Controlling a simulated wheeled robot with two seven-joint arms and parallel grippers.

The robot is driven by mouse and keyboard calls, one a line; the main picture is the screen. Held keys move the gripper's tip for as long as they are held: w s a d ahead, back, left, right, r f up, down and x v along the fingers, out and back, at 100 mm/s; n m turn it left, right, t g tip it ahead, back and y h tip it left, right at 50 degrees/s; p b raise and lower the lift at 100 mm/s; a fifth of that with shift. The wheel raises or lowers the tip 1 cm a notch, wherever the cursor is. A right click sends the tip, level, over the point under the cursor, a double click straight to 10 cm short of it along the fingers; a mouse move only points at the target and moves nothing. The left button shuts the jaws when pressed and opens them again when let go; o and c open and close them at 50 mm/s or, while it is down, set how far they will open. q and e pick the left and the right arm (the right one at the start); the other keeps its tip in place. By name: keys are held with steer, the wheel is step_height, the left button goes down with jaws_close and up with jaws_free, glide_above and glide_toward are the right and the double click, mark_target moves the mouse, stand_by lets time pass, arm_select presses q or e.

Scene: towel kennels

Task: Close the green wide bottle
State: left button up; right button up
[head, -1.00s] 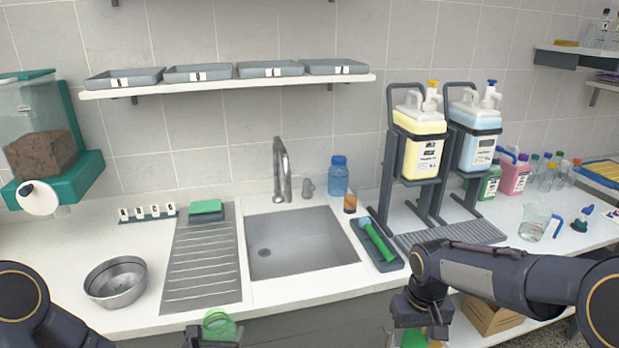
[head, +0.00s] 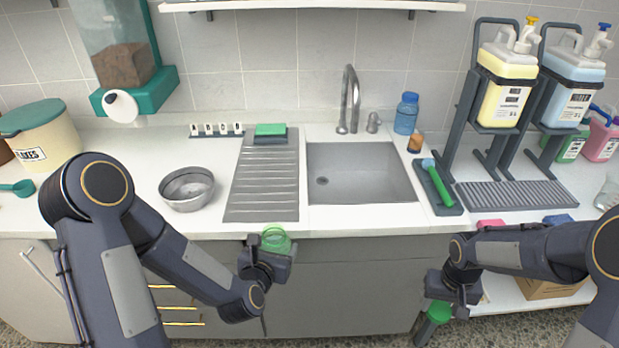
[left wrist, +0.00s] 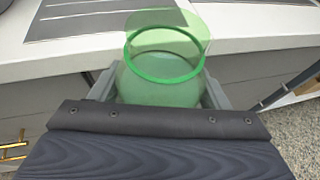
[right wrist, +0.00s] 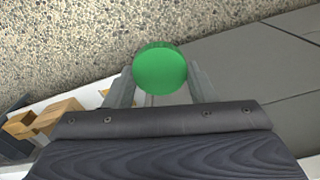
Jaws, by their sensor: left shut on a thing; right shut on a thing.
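The green wide bottle (head: 276,238) is translucent, with an open round mouth facing up. My left gripper (head: 272,252) is shut on it, just in front of the counter edge below the drying rack. In the left wrist view the bottle (left wrist: 160,85) sits between the fingers with its rim bare. A solid green round lid (head: 438,312) is held by my right gripper (head: 437,300), lower down and well to the right, in front of the cabinet. In the right wrist view the lid (right wrist: 160,68) lies between the fingertips. Bottle and lid are far apart.
The counter edge (head: 350,228) runs behind both grippers. A metal bowl (head: 187,190), the sink (head: 360,180) and a tray with a green-handled brush (head: 438,185) are on it. A lower shelf with a cardboard box (head: 550,288) is at the right. The space between the grippers is clear.

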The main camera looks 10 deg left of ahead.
arm_select(q)
steer(key=w+d+f+m+g+h, duration=0.1)
steer(key=d+m+h, duration=0.3)
steer(key=d, duration=0.4)
steer(key=w+d+f+m+g+h, duration=0.1)
steer(key=d+f+m+g+h, duration=0.1)
steer(key=d, duration=0.5)
steer(key=f+m+h, duration=0.1)
steer(key=m+h, duration=0.1)
steer(key=shift+d+h, duration=0.35)
steer(key=shift+h, duration=0.05)
arm_select(e)
steer(key=shift+w+a+r, duration=0.2)
steer(key=shift+w+a, duration=0.05)
steer(key=shift+w, duration=0.05)
steer(key=w+a+r, duration=0.3)
steer(key=a+r, duration=0.5)
steer(key=a, duration=0.4)
steer(key=w+a+r+n, duration=0.1)
steer(key=w+a+r, duration=0.2)
steer(key=a+r, duration=0.5)
steer(key=a, duration=0.4)
steer(key=shift+f, duration=0.1)
steer(key=shift+f, duration=2)
